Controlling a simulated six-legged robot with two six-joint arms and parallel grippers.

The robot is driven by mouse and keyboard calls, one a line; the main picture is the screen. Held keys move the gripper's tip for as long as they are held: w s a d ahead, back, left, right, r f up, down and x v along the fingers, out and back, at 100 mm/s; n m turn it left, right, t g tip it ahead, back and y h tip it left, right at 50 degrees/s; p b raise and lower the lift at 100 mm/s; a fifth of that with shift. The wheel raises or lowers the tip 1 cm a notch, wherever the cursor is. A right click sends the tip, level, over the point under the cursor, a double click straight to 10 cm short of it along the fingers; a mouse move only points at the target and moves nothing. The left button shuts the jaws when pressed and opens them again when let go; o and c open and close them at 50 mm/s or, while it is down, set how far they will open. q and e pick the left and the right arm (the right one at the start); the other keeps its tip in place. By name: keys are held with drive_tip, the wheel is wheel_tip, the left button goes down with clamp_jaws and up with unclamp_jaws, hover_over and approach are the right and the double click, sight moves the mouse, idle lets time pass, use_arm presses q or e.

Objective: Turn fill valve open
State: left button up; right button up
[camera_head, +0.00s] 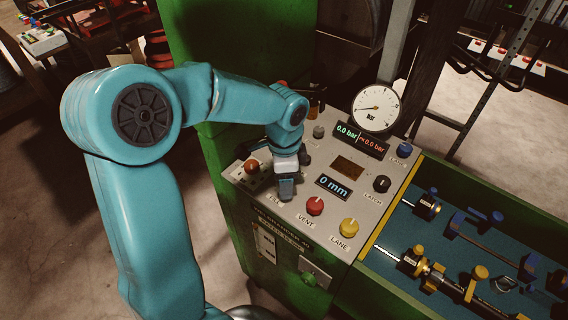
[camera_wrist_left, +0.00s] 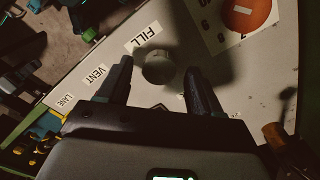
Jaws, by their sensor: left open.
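The fill valve knob (camera_wrist_left: 157,67) is a round grey knob next to the FILL label (camera_wrist_left: 147,37) in the left wrist view. My left gripper (camera_wrist_left: 160,68) is open, with one dark finger on each side of the knob. I cannot tell whether the fingers touch it. In the head view my left gripper (camera_head: 287,188) points down over the control panel (camera_head: 330,218) by the FILL label and hides the knob. The knob's turned position cannot be made out. My right gripper is not in view.
The red vent knob (camera_head: 315,205) and yellow lane knob (camera_head: 349,227) stand right of my gripper. An orange-red knob (camera_head: 251,166) is on its left. The gauge (camera_head: 376,107) stands behind; displays read 0.0 bar and 0 mm. Hose fittings lie in the blue bed (camera_head: 450,265).

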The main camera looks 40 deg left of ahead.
use_arm(q)
wheel_tip(320, 180, up, 16)
drive_tip(key=shift+p, duration=0.4)
drive_tip(key=shift+s, duration=0.2)
